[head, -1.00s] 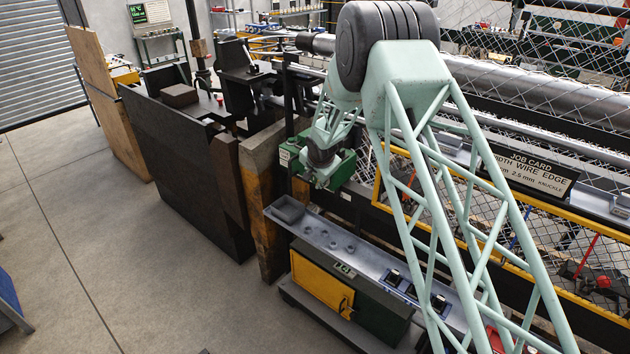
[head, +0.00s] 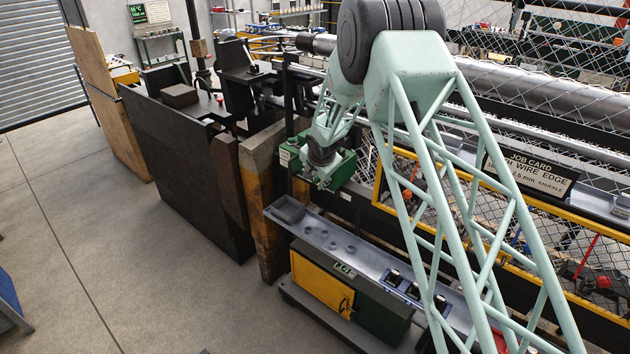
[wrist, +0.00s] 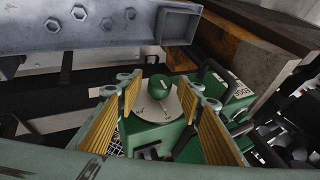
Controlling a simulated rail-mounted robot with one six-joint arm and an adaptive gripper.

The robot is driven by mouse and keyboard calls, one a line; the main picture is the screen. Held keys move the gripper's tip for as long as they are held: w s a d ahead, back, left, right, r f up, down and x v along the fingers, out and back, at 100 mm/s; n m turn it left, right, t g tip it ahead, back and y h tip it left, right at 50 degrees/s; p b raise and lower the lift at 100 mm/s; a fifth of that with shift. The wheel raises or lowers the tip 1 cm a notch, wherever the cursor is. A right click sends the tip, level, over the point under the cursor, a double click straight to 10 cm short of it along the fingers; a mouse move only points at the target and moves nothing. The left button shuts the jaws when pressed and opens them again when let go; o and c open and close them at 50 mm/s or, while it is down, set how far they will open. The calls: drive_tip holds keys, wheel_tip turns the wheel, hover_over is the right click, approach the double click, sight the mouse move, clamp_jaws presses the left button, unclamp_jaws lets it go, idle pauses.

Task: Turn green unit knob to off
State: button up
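The green unit (head: 342,170) is a green box beside the machine frame, partly hidden by my arm in the head view. In the wrist view its green knob (wrist: 160,88) is round, with a pale mark on top, and sits on a light grey dial plate (wrist: 158,112) on the green housing (wrist: 150,140). My gripper (wrist: 162,98) is open, its ribbed yellow finger pads on either side of the knob in the picture. The pads look apart from the knob. In the head view my gripper (head: 325,180) is over the unit, its fingertips too small to judge.
A grey shelf (head: 345,246) with a small tray (head: 288,209) stands in front, above a yellow cabinet door (head: 320,285). A wooden board (head: 262,190) stands left of the unit. In the wrist view a labelled green box (wrist: 232,92) lies close to the right finger.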

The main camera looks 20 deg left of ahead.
drive_tip(key=v, duration=1)
drive_tip(key=shift+r, duration=0.15)
idle(0.7)
